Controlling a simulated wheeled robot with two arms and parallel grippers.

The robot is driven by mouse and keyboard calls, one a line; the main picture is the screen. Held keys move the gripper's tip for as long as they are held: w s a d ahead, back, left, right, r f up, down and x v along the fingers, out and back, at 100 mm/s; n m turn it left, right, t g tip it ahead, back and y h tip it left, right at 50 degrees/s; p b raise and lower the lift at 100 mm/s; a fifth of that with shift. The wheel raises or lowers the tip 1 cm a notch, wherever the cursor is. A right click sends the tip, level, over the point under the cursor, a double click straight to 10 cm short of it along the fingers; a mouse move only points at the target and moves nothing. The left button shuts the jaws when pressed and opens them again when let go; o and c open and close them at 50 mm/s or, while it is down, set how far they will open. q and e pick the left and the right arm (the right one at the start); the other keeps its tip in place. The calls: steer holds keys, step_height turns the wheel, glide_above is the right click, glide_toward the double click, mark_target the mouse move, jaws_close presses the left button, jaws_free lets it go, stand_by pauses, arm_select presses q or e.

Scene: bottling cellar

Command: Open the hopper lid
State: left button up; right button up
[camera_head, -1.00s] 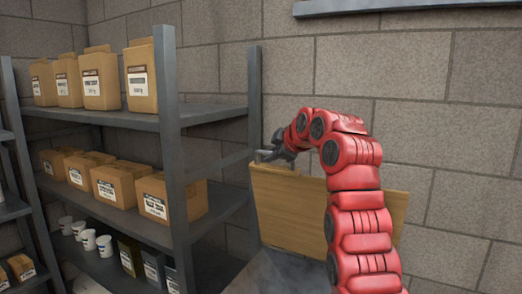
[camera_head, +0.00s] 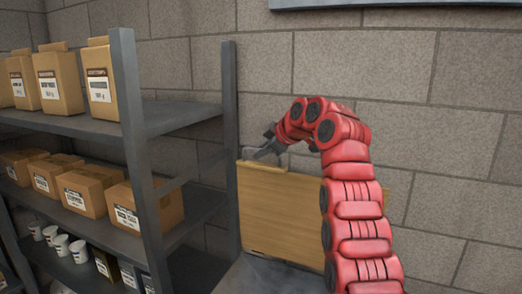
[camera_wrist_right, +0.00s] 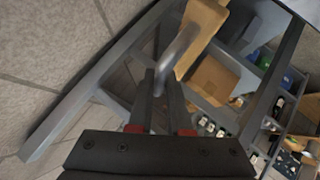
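The hopper lid (camera_head: 275,215) is a wooden panel standing raised, close to upright, in front of the block wall. The grey hopper (camera_head: 262,277) shows below it at the bottom edge, partly cut off. My right gripper (camera_head: 262,152) is at the lid's upper left edge. In the wrist view, the two fingers of my right gripper (camera_wrist_right: 167,82) are close together on a grey metal handle (camera_wrist_right: 180,48), with the handle's end between them. The tan wood beside the handle seems to be the lid (camera_wrist_right: 203,30). My red right arm covers the lid's right part. My left gripper is out of view.
A grey metal shelf (camera_head: 190,118) stands left of the lid, holding paper bags (camera_head: 58,80), cardboard boxes (camera_head: 85,190) and white cups (camera_head: 60,245). The block wall (camera_head: 440,130) is close behind the lid. The wall area at right is bare.

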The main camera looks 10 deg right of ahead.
steer(key=o, duration=0.4)
steer(key=shift+w+f, duration=0.15)
steer(key=shift+s+d+r, duration=0.15)
steer(key=shift+s+r, duration=0.05)
steer(key=shift+r, duration=0.05)
steer(key=p+v, duration=0.2)
steer(key=v, duration=1.5)
steer(key=shift+f, duration=0.1)
